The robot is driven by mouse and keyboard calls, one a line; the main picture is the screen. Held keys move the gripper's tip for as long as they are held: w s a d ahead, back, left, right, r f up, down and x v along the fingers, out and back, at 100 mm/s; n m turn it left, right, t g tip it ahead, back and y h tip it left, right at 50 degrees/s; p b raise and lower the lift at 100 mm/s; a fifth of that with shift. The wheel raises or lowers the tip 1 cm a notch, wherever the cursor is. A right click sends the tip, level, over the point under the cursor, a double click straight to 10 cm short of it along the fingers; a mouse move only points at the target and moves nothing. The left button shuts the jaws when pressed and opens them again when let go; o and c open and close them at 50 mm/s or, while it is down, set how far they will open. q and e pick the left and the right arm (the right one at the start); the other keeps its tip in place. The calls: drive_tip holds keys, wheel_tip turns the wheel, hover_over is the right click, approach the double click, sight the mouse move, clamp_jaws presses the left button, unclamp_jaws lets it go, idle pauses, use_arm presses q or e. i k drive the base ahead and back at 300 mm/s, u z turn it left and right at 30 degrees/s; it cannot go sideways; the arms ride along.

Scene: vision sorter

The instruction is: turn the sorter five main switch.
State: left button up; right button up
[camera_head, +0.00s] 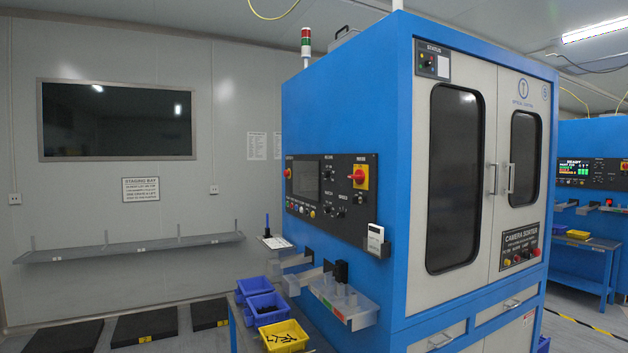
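A blue cabinet machine (345,110) labelled "CAMERA SORTER" fills the middle and right. Its side holds a black control panel (306,212) with a screen, buttons and small knobs. A red rotary switch on a yellow plate (359,177) sits at the panel's upper right. The switch's exact angle is too small to read. A second blue machine (597,140) at the far right has a lit "READY" screen and a partly cut-off red and yellow switch (624,166). Neither of my grippers is in view.
Grey trays (349,311) jut from the machine's side below the panel. Blue bins (267,306) and a yellow bin (283,338) stand on a bench in front. A long shelf (130,248) and dark floor platforms (145,326) line the left wall.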

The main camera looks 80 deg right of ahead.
sight(359, 177)
drive_tip(key=z, duration=0.25)
drive_tip(key=i, duration=0.8)
drive_tip(key=z, duration=1.25)
drive_tip(key=i, duration=0.65)
drive_tip(key=z, duration=0.7)
